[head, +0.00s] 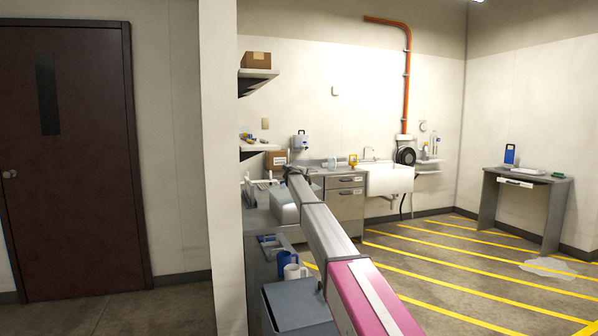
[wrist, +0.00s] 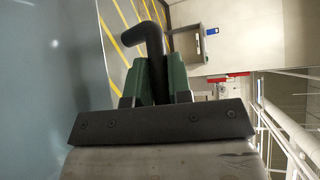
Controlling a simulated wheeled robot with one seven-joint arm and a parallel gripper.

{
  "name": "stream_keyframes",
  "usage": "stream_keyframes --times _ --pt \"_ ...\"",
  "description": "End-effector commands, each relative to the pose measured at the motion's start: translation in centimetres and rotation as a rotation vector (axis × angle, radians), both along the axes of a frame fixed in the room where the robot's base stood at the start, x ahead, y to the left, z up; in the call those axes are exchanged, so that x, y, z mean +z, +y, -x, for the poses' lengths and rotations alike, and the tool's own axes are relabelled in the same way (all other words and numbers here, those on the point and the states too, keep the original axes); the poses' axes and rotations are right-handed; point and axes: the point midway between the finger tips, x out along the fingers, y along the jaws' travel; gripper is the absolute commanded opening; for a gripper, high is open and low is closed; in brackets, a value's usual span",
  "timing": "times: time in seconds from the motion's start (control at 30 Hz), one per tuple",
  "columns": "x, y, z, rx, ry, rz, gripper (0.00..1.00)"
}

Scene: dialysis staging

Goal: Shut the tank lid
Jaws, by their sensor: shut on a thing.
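In the wrist view my gripper (wrist: 159,66) is closed, its green pads on either side of a black curved bar (wrist: 150,34) that looks like a handle. A broad, smooth blue-grey surface (wrist: 45,90) fills the left of that view, close by. It may be the tank lid or a tank wall; I cannot tell which. In the head view my arm reaches to the far end of the counter, and its gripper end is small and dark there. A pale grey box (head: 283,207) stands beside the arm, partly hidden by it. I cannot make out the lid's angle.
A grey bin (head: 298,305), a white mug (head: 293,271) and a blue jug (head: 284,261) stand near the counter's front. A white sink (head: 390,180) and steel drawers (head: 345,205) are beyond. The yellow-striped floor at right is open, with a puddle (head: 548,268).

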Motion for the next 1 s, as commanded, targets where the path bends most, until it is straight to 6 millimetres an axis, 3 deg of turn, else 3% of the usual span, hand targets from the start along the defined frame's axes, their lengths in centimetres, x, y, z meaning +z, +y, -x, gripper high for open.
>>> stream_keyframes --times 0.33,0.7,0.73,0.77,1.0 --pt "-4.1 -1.8 -0.5 -0.002 0.061 -0.209 0.0" --pt "-5.3 -2.1 -0.5 -0.001 0.077 -0.268 0.0" --pt "-5.3 -2.1 -0.5 -0.001 0.077 -0.268 0.25" --pt "-5.3 -2.1 -0.5 -0.001 0.078 -0.267 0.29" --pt "-5.3 -2.0 -0.6 -0.001 0.077 -0.266 0.29"
